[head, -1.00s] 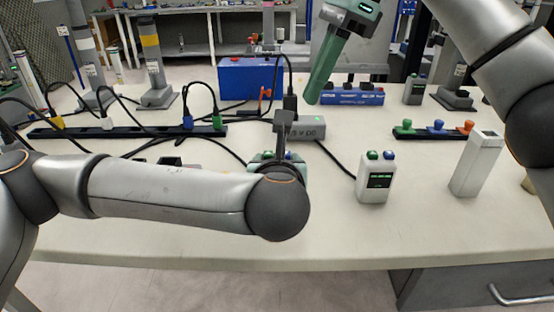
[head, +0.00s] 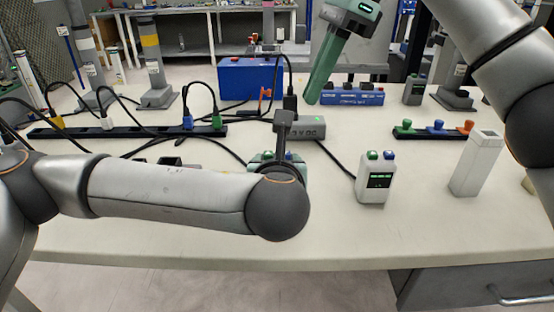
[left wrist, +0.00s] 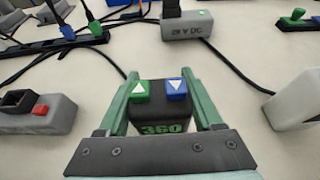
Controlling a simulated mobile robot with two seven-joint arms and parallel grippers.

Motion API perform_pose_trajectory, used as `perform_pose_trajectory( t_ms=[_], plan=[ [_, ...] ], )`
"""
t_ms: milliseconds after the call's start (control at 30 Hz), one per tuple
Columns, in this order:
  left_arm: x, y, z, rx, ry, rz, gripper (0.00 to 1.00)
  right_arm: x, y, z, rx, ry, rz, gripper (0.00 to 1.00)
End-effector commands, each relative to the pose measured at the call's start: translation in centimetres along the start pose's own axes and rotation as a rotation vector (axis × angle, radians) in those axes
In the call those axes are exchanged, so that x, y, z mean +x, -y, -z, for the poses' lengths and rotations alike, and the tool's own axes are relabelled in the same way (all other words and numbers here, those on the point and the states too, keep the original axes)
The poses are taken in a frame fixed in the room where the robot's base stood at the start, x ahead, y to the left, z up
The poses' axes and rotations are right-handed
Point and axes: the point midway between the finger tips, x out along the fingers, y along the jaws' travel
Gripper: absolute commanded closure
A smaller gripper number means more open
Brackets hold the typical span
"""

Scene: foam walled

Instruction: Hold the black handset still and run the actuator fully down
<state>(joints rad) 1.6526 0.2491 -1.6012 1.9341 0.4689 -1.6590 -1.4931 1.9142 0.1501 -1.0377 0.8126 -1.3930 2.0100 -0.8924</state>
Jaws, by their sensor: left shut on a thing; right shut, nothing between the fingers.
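The black handset (left wrist: 160,113) has a green up-arrow button and a blue down-arrow button, and "360" in green on its front. My left gripper (left wrist: 162,98) is shut on it, with one green finger along each side. Nothing presses either button. In the head view my left arm mostly hides the handset. My right gripper (head: 324,75) is shut and empty, raised above the back of the table with its green fingers pointing down. Two grey columns, one with a yellow band (head: 149,42) and one further left (head: 86,50), stand at the back left; I cannot tell which thing is the actuator.
A white handset (head: 377,182) and a pale square post (head: 475,165) stand on the right. A grey "28 V DC" box (left wrist: 186,27) lies behind the black handset. A blue case (head: 248,80) and a black strip (head: 75,132) with plugs and cables lie behind. The front right table is clear.

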Motion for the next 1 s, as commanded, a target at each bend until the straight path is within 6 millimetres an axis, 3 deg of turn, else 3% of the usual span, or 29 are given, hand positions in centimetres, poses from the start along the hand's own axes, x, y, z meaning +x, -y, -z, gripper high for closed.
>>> perform_pose_trajectory(
  t_ms=[333,467,767,1000],
  plan=[
    [0.0,0.0,0.0,0.0,0.001,0.0,0.96,0.0,0.0,0.0,-0.01,-0.002,0.006,1.0],
    [0.0,0.0,0.0,0.0,0.001,0.0,0.96,0.2,0.2,-0.1,-0.09,-0.021,0.047,1.0],
    [0.0,0.0,0.0,0.0,0.001,0.0,0.96,0.3,0.8,-1.2,-0.584,-0.156,0.297,1.0],
    [0.0,0.0,0.0,0.0,0.001,0.0,0.96,0.0,0.1,-2.8,-1.005,-0.308,0.492,1.0]
  ],
)
